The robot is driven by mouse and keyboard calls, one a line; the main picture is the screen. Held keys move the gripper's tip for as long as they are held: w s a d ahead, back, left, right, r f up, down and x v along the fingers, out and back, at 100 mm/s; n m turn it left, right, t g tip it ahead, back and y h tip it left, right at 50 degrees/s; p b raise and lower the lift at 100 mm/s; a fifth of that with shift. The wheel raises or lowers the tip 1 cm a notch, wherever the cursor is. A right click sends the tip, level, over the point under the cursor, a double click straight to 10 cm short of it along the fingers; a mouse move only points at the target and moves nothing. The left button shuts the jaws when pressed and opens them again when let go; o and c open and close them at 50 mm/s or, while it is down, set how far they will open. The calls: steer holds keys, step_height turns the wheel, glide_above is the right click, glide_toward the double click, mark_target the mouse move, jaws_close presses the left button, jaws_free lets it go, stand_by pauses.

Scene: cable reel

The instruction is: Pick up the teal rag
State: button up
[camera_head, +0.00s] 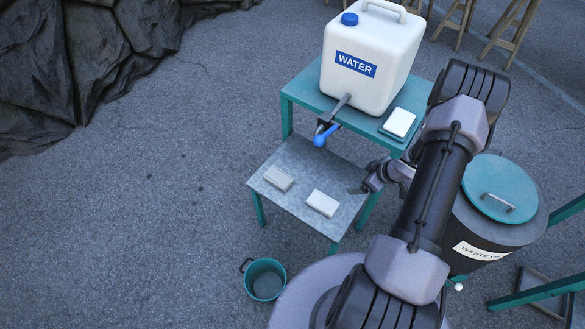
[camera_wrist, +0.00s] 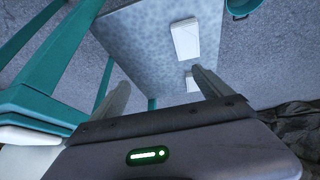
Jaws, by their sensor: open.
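I see no teal rag that I can make out in either view. My gripper (camera_head: 362,188) is at the right edge of the low grey metal table (camera_head: 292,205), and its jaws are small in the head view. In the wrist view my gripper (camera_wrist: 160,76) has its two fingers wide apart with nothing between the tips. The table surface (camera_wrist: 145,35) lies beyond them. A pale block (camera_head: 323,203) lies on the table near its front edge, and another pale block (camera_head: 278,178) lies farther left.
A white water container (camera_head: 372,55) with a blue-handled tap (camera_head: 325,135) stands on a higher teal table (camera_head: 300,92). A white block (camera_head: 399,121) sits on that table's right side. A teal bucket (camera_head: 265,280) stands on the ground. A waste bin (camera_head: 505,215) is at right.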

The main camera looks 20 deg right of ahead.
steer(key=y, duration=0.2)
glide_toward(324, 202)
steer(key=f+b, duration=0.1)
steer(key=b, duration=0.1)
steer(key=w+a+f+b, duration=0.1)
steer(key=b, duration=0.2)
steer(key=shift+w+f+n, duration=0.1)
steer(key=shift+f+n, duration=0.1)
steer(key=shift+n, duration=0.2)
steer(key=b+x, duration=0.3)
steer(key=x, duration=0.3)
steer(key=shift+a+f, duration=0.1)
steer(key=shift+c, duration=0.7)
steer(key=c, duration=1.5)
steer(key=shift+o, duration=0.2)
steer(key=shift+r+p, duration=0.35)
steer(key=shift+r, duration=0.35)
step_height(324, 202, up, 3)
steer(key=shift+f+p, duration=0.1)
steer(key=shift+p, duration=0.8)
steer(key=s+a+p, duration=0.1)
steer(key=s+p, duration=0.1)
steer(key=s, duration=0.5)
steer(key=s+a+r+p, duration=0.1)
steer(key=s+a+p, duration=0.1)
steer(key=s, duration=0.6)
steer(key=shift+s+a+p, duration=0.25)
steer(key=shift+a+p, duration=0.05)
steer(key=shift+a, duration=0.05)
